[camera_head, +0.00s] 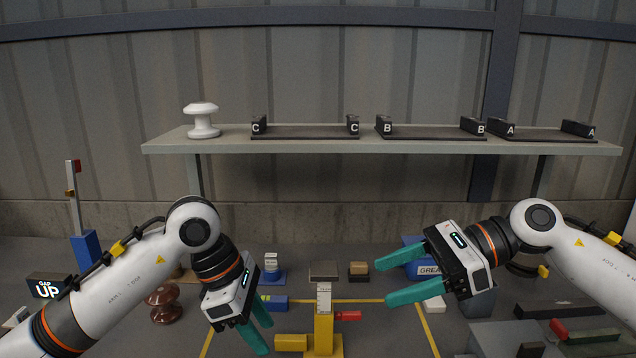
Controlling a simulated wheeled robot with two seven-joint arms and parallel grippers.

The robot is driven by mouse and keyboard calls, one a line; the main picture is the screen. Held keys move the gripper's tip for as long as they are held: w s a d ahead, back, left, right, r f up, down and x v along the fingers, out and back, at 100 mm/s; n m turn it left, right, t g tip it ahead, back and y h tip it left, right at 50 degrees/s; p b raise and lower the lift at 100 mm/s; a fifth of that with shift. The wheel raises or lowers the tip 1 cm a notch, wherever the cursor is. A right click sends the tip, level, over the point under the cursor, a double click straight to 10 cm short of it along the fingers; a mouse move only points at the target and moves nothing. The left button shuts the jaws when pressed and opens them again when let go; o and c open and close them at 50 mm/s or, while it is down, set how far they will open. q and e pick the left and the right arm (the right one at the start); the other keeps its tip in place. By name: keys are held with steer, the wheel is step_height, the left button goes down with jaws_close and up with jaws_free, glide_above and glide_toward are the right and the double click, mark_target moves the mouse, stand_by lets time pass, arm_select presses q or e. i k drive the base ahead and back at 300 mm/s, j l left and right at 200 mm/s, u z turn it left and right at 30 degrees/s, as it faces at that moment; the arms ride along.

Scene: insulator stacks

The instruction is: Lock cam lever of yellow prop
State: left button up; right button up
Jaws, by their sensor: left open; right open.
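The yellow prop (323,333) stands upright at the front centre, with a white marked plate (324,298) at its top. A small red lever (348,316) sticks out to the right from its upper part. My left gripper (261,331) is open and empty to the left of the prop, with its teal fingers pointing down and right. My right gripper (384,282) is open and empty to the right of and above the red lever, with its fingers pointing left. Neither gripper touches the prop.
A blue grease box (423,270) sits partly behind my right gripper. A brown insulator (165,304) stands at left. A shelf (220,146) behind holds a white insulator (202,120) and lettered cradles. Red and dark bars (559,329) lie at right.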

mark_target(339, 315)
steer(key=k, duration=1.25)
